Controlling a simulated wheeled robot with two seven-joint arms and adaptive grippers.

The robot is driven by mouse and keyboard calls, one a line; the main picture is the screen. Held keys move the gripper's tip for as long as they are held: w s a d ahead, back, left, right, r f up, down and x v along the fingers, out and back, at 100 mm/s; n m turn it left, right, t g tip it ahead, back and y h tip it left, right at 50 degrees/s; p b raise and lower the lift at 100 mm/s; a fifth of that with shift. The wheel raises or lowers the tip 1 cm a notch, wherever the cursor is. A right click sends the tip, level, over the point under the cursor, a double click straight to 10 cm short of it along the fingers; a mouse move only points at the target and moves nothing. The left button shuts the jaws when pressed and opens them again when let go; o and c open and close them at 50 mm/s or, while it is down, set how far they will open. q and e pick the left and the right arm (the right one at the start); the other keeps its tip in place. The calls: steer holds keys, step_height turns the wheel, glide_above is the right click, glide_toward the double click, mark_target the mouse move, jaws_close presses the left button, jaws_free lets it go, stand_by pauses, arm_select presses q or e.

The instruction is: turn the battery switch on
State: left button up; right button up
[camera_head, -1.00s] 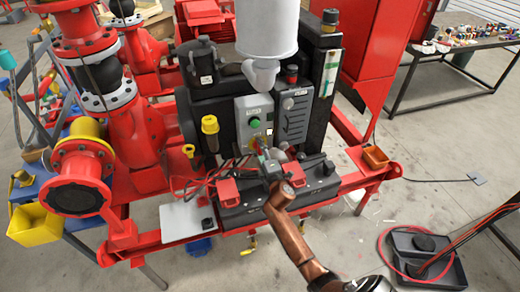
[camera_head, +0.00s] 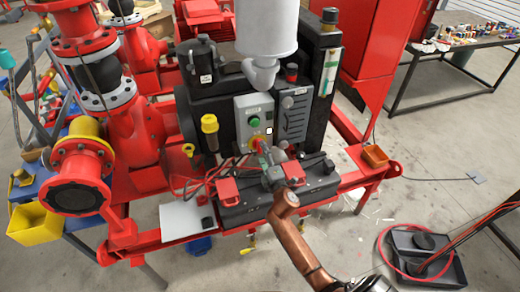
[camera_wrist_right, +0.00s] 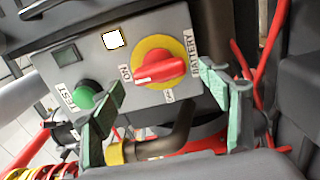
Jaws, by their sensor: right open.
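The battery switch (camera_wrist_right: 160,69) is a red rotary knob on a yellow disc, on a grey panel. In the right wrist view its handle lies nearly level, its white-marked end at the left by the ON label (camera_wrist_right: 125,73). The OFF label (camera_wrist_right: 168,96) is below. The switch (camera_head: 256,142) shows small in the head view, partly hidden by my gripper. My right gripper (camera_wrist_right: 160,84) is open, its green-padded fingers apart on either side of and below the knob, holding nothing. It also shows in the head view (camera_head: 264,155). My left gripper is not in view.
A green TEST button (camera_wrist_right: 86,94) is beside the left finger. Red cables (camera_wrist_right: 262,60) run right of the panel. Batteries with red terminal covers (camera_head: 228,188) lie below the panel. A yellow-topped handle (camera_head: 210,124) stands to the left.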

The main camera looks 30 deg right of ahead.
steer(key=v, duration=0.8)
stand_by(0.4)
